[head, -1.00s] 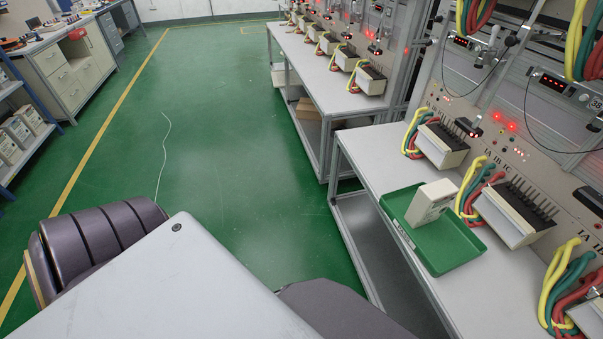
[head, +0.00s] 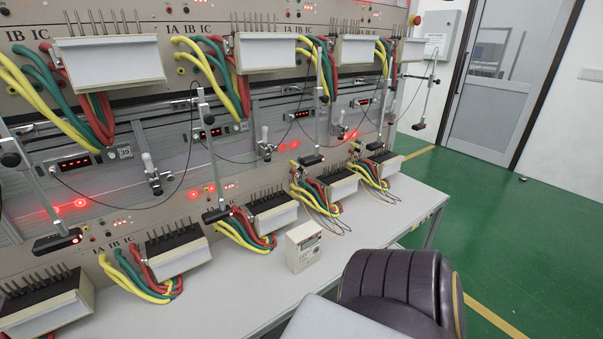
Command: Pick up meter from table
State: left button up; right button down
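Terminal blocks with yellow, green and red cables line the bench and an upper shelf. Small scanner-like devices on metal arms (head: 218,215) hang over the bench. Bare bench lies left and right of the meter. Green floor (head: 480,235) is clear towards the grey door (head: 494,95).

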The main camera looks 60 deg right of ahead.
aim_at(303, 243)
jog(key=z, duration=2.05)
jog(key=i+l+u, duration=0.1)
jog(key=l+u, duration=0.25)
jog(key=l, duration=0.15)
jog(key=l+u, duration=0.3)
jog(key=l, duration=0.2)
